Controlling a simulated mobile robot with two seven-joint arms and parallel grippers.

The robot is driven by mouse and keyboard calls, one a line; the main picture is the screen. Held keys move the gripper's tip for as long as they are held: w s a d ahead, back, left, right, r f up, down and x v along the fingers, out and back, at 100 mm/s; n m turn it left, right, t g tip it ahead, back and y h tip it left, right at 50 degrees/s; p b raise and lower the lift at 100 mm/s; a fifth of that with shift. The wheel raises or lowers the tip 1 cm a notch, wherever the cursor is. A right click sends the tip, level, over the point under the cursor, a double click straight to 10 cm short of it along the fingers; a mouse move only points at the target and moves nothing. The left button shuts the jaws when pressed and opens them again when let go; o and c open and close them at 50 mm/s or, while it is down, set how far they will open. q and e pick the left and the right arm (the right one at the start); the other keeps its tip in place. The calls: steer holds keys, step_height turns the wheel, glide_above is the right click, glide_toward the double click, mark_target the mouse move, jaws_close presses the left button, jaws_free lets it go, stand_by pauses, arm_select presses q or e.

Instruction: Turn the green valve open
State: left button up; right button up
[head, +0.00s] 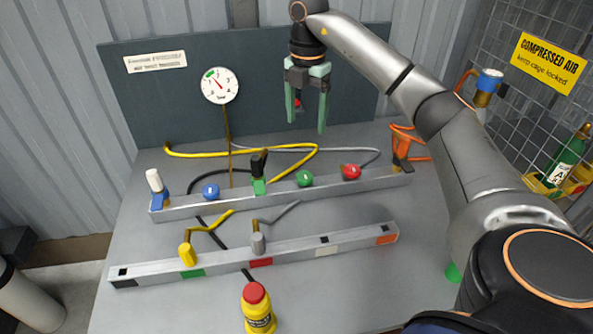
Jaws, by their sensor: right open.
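On the rear metal rail (330,184), a valve with a green base (259,187) carries an upright black handle (259,163). A round green knob (304,178) sits to its right on the same rail. I cannot tell from the picture alone which of the two is the green valve. My right gripper (307,124) hangs from above, fingers down and spread open, in front of the dark back panel. It appears above the green knob and apart from it. A small red spot shows between its fingers; what it is I cannot tell. My left gripper is not in view.
The rail also bears a blue knob (211,191), a red knob (351,172), a white-handled blue valve (155,186) and an orange handle (404,145). A front rail (290,252) and a yellow bottle (257,312) stand nearer. Hoses lie behind; a gauge (220,86) hangs above.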

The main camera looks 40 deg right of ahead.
mark_target(305, 175)
step_height(305, 175, down, 16)
steer(key=b, duration=0.3)
steer(key=shift+r, duration=0.2)
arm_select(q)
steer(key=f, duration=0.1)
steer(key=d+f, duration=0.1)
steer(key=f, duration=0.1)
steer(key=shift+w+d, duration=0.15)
arm_select(e)
jaws_close()
